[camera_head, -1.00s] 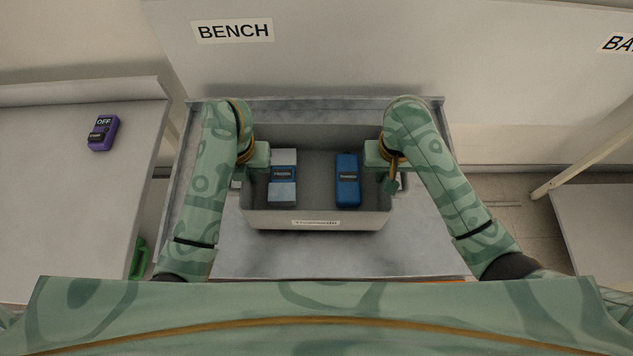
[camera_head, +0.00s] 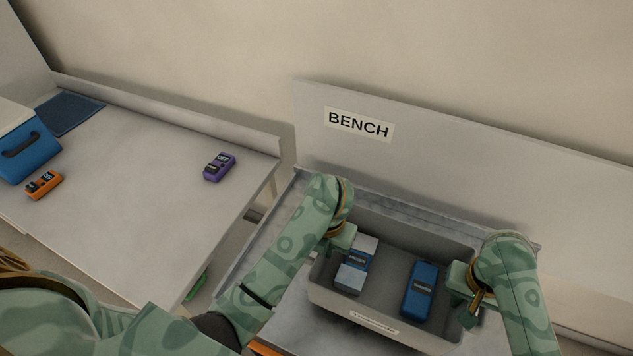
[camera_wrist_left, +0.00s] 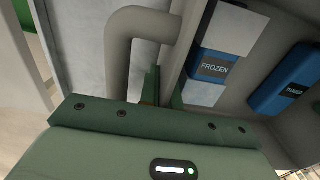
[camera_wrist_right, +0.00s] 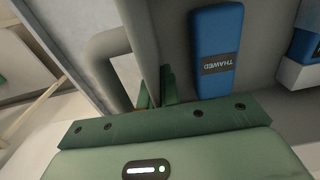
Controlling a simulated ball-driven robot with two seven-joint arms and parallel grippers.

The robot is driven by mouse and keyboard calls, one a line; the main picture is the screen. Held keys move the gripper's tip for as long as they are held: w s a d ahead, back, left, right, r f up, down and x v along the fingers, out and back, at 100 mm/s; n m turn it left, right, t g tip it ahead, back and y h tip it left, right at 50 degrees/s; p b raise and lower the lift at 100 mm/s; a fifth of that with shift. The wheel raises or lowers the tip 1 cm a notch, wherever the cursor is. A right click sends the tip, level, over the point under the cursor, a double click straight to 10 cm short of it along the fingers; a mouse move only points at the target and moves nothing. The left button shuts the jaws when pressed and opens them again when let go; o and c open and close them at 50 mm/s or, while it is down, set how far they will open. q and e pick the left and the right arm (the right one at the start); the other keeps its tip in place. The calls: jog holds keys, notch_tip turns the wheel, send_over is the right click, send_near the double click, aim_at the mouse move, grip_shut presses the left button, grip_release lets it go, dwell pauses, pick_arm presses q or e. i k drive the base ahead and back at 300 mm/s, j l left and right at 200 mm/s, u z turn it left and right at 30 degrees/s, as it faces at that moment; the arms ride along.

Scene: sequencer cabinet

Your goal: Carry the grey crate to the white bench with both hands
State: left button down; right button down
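The grey crate (camera_head: 397,314) sits on or just above a grey marbled surface (camera_head: 268,240), in front of an upright board with a BENCH sign (camera_head: 359,124). Inside the crate are a blue pack with white blocks, marked FROZEN (camera_wrist_left: 214,67), and a blue pack marked THAWED (camera_wrist_right: 218,45). My left gripper (camera_head: 343,240) is at the crate's left side. Whether the crate's underside touches the surface is hidden.
A white worktop (camera_head: 140,170) on the left carries a purple device (camera_head: 219,167), an orange device (camera_head: 44,185), a blue cooler box (camera_head: 30,150) and a dark blue mat (camera_head: 66,112). A gap separates it from the marbled surface. A green item (camera_head: 196,287) shows low in the gap.

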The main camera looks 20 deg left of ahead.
aim_at(117, 220)
jog(key=k+j, duration=0.4)
jog(key=j, duration=3.45)
